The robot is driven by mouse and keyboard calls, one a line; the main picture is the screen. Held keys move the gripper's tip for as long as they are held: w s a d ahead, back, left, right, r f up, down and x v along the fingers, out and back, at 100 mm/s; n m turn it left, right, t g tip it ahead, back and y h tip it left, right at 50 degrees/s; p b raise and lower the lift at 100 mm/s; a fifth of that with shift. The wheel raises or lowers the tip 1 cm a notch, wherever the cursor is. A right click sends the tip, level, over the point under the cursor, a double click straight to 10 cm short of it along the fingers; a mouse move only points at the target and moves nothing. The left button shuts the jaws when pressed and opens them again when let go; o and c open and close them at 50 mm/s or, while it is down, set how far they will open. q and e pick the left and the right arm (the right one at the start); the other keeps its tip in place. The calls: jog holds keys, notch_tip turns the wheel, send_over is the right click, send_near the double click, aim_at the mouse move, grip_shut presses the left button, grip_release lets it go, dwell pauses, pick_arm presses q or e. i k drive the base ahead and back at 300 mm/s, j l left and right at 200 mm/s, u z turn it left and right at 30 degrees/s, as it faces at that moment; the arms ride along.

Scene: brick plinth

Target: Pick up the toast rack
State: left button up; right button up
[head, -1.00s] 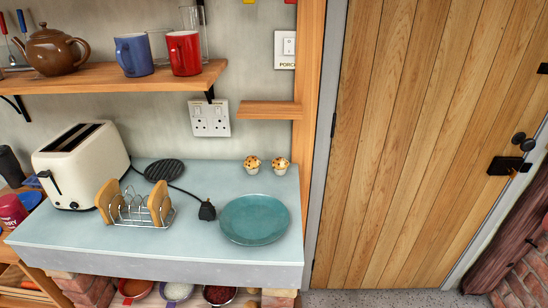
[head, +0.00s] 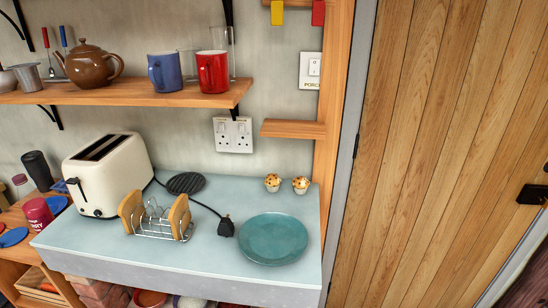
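The toast rack (head: 158,232) is a silver wire rack with a slice of toast at each end, the left slice (head: 131,210) and the right slice (head: 180,216). It stands upright on the pale blue worktop (head: 190,262), in front of the cream toaster (head: 112,172) and left of a teal plate. Neither of my grippers shows in the head view, so I cannot see whether they are open or shut.
The teal plate (head: 273,239) and a black plug (head: 226,227) with its cord lie right of the rack. A shelf (head: 130,93) with a teapot and mugs hangs above. A wooden door (head: 450,150) is at right.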

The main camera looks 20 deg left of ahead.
aim_at(156, 215)
jog(key=u, duration=1.5)
